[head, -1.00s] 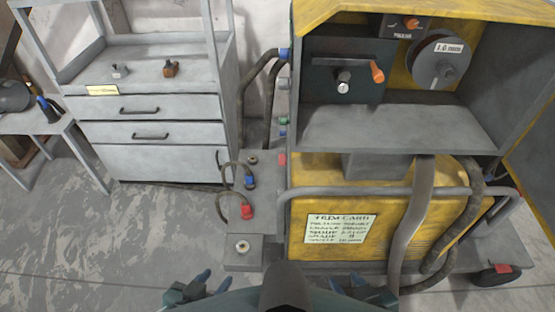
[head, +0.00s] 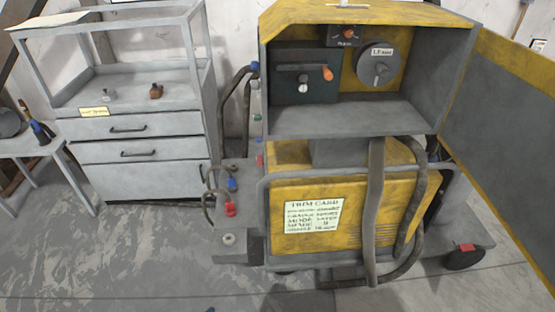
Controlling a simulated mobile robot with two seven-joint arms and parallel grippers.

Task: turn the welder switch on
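The yellow and grey welder (head: 290,155) stands right of centre in the head view, its upper compartment open to the front. At the top of the compartment is a small dark panel (head: 334,42) with a small orange-and-white knob or switch (head: 348,34). Its lettering is too small to read, and I cannot tell its setting. A grey spool (head: 377,70) with a white label sits on the right. Neither gripper shows clearly.
Hoses (head: 375,210) hang down the welder's front beside a trim card (head: 314,215). A grey drawer cabinet (head: 140,150) and a side table (head: 25,147) stand left. Floor in front is clear.

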